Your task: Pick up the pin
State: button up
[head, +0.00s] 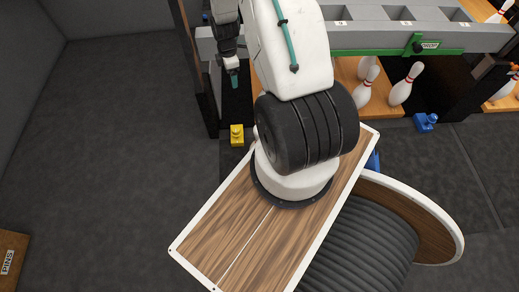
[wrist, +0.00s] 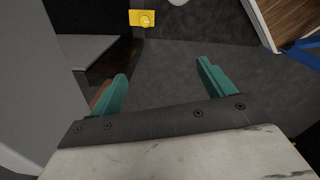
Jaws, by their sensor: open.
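Several white bowling pins with red neck bands show in the head view. One pin (head: 406,84) leans on the wooden lane. Another pin (head: 366,90) stands left of it, partly covered by my arm, with a further pin (head: 367,66) behind. My gripper (head: 235,80) hangs at the left end of the grey rack, well left of these pins and apart from them. In the wrist view my gripper (wrist: 162,88) has its teal fingers wide apart, with only dark floor between them. No pin is clearly seen there; a white bit at the top edge cannot be identified.
A grey rack (head: 350,38) with a green DROP bar (head: 430,44) spans above the lane. A yellow block (head: 237,135) lies near its left post; it also shows in the wrist view (wrist: 142,18). A blue block (head: 426,122) is right.

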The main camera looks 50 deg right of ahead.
jog(key=s+f+n, duration=0.1)
jog(key=s+f, duration=0.3)
jog(key=f, duration=0.4)
jog(key=s+d+f+n, duration=0.1)
jog(key=s+f, duration=0.3)
jog(key=f, duration=0.5)
jog(key=s+d+f+n, duration=0.1)
jog(key=s+f, duration=0.3)
jog(key=f, duration=0.4)
jog(key=shift+d+f+n, duration=0.25)
jog(key=shift+n, duration=0.25)
notch_tip(320, 180, down, 8)
jog(key=shift+s, duration=0.1)
jog(key=shift+d, duration=0.1)
jog(key=c, duration=1.6)
jog(key=shift+o, duration=0.2)
jog(key=shift+r, duration=0.1)
